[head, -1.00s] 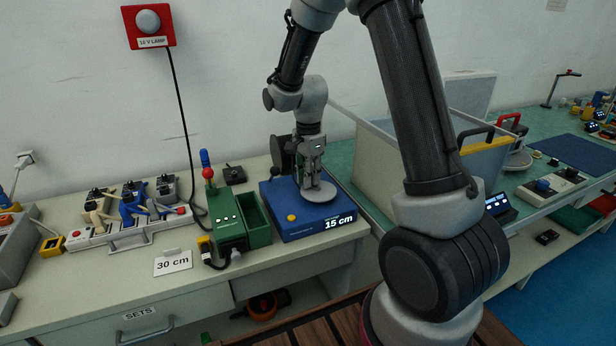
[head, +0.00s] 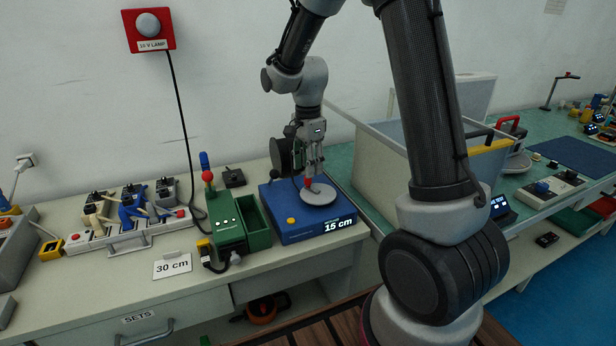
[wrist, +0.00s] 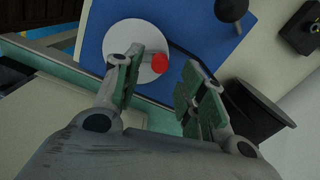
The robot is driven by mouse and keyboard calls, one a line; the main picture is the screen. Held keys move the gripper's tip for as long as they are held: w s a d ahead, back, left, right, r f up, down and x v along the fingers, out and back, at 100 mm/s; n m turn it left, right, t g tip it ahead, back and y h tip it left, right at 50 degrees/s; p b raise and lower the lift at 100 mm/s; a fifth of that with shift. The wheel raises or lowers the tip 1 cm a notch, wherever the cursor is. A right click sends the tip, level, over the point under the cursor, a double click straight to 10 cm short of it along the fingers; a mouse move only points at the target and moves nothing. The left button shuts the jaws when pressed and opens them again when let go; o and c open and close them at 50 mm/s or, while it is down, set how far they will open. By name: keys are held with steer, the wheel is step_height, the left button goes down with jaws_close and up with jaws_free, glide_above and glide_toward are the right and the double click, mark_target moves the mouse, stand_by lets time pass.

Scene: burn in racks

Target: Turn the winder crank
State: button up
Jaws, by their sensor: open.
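In the wrist view the disc (wrist: 120,36) and the red knob (wrist: 160,65) lie just beyond my fingers. My gripper (head: 312,168) is directly above the knob, pointing down. In the wrist view my gripper (wrist: 160,88) is open and empty, its fingers apart on either side of the knob's line.
A green device (head: 228,222) with a red-tipped lever stands left of the winder. A black spool (wrist: 250,108) is beside my fingers in the wrist view. A large grey bin (head: 375,165) stands to the right. A "30 cm" card (head: 172,264) lies at the bench front.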

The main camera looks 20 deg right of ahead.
step_height(320, 180, up, 7)
stand_by(0.6)
steer(key=s+d+r+n+t, duration=0.1)
steer(key=s+d+r+n, duration=0.1)
steer(key=s+n, duration=0.3)
steer(key=s+d+r+n+t, duration=0.2)
steer(key=s+r+n, duration=0.2)
steer(key=s, duration=0.8)
steer(key=s+d+r+n+t, duration=0.1)
steer(key=s+d+r+n, duration=0.1)
steer(key=s+n, duration=0.4)
steer(key=s+r, duration=0.1)
steer(key=s, duration=0.2)
steer(key=shift+s+r+n, duration=0.2)
steer(key=shift+s+n, duration=0.05)
steer(key=shift+n, duration=0.05)
steer(key=shift+a, duration=0.1)
